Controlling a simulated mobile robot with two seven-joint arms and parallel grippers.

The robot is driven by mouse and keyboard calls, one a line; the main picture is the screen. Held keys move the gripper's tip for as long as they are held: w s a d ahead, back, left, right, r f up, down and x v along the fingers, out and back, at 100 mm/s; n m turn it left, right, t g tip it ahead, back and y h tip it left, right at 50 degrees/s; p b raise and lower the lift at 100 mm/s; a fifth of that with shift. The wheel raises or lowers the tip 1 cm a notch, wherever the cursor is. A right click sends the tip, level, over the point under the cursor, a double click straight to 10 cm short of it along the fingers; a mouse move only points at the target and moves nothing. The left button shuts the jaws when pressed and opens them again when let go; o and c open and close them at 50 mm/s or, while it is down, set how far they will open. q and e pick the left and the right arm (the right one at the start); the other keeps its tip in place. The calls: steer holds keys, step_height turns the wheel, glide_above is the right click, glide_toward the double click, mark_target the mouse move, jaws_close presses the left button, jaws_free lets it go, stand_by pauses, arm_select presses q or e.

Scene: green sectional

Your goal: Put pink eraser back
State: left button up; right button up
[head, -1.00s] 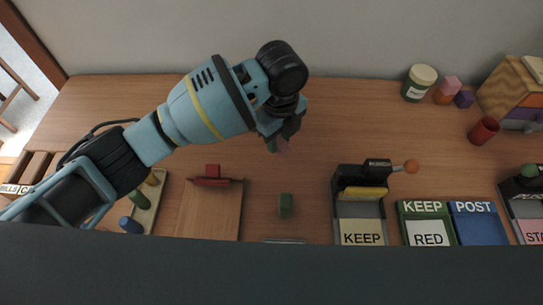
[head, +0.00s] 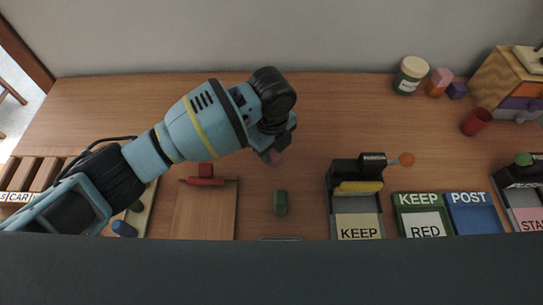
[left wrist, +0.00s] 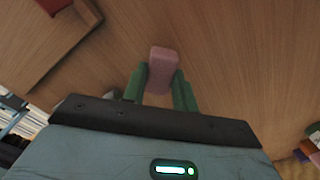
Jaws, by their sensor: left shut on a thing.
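The pink eraser (left wrist: 162,68) is held between the green fingers of my left gripper (left wrist: 160,88) in the left wrist view. In the head view the left gripper (head: 272,156) hangs over the middle of the wooden desk, and only a small pink bit of the eraser (head: 278,158) shows beside the fingers. The gripper is shut on it, and the eraser appears above the desk. A pink block (head: 441,75) sits by an orange block (head: 435,89) and a purple block (head: 457,91) at the back right. My right gripper is not in view.
A green block (head: 280,202) lies in front of the gripper. A board with a red handled piece (head: 206,181) is left of it.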

mark_target(272, 153)
arm_select(q)
steer(key=shift+f, duration=1.8)
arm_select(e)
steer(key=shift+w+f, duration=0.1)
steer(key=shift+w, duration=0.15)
arm_select(q)
steer(key=shift+f, duration=0.1)
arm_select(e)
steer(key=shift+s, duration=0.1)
arm_select(q)
steer(key=o, duration=1)
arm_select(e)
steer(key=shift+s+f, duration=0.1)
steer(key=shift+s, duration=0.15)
arm_select(q)
steer(key=shift+o, duration=0.2)
step_height(272, 153, up, 11)
steer(key=shift+r+p, duration=0.1)
steer(key=shift+p, duration=0.35)
steer(key=shift+r, duration=0.55)
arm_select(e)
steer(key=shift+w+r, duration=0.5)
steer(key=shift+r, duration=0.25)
arm_select(q)
steer(key=shift+f, duration=0.1)
